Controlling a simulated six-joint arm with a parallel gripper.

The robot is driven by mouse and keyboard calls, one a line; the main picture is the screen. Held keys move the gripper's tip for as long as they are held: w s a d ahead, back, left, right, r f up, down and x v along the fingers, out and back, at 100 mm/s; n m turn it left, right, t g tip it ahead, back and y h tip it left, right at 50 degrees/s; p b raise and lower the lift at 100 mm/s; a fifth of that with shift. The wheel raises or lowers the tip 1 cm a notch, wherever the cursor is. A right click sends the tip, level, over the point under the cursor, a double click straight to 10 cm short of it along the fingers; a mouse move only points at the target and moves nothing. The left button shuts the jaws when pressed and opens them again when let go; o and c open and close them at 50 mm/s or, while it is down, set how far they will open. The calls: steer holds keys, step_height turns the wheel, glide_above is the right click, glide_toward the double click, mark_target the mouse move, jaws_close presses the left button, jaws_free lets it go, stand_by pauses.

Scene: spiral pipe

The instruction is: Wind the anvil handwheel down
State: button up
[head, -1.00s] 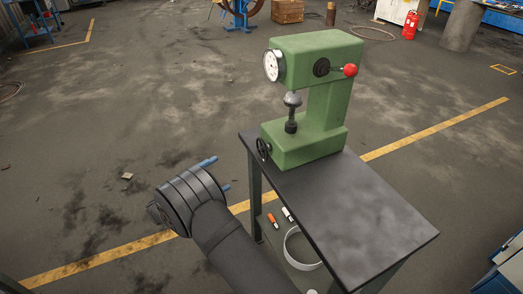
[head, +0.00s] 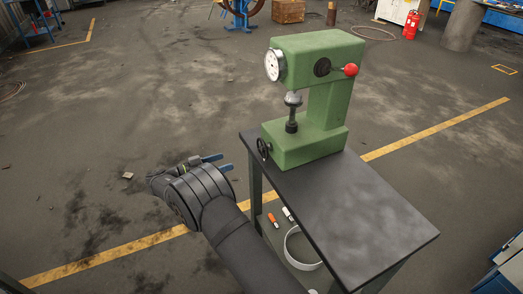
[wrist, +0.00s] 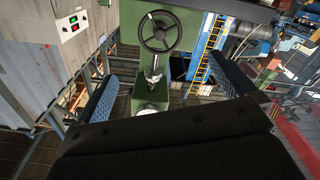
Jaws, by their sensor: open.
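The green bench tester (head: 312,95) stands upright on a dark table. Its small black anvil handwheel (head: 264,148) is on the lower left face of its base. In the wrist view the spoked handwheel (wrist: 160,32) shows at the top centre, apart from my fingers. The black anvil post (head: 291,126) rises from the base, below a grey tip (head: 293,99). My gripper (head: 227,162) is left of the handwheel, open and empty, with its blue fingers pointing toward it. It also shows in the wrist view (wrist: 165,75), fingers wide apart.
The dark table (head: 350,210) has a bare top right of my arm. Its lower shelf holds a white ring (head: 300,248) and an orange-and-white item (head: 272,219). A red-knobbed lever (head: 350,70) sticks out of the tester's upper side. Open floor lies to the left.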

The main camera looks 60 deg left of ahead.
mark_target(261, 150)
steer(key=w, duration=1.5)
steer(key=shift+w, duration=0.4)
steer(key=c, duration=1)
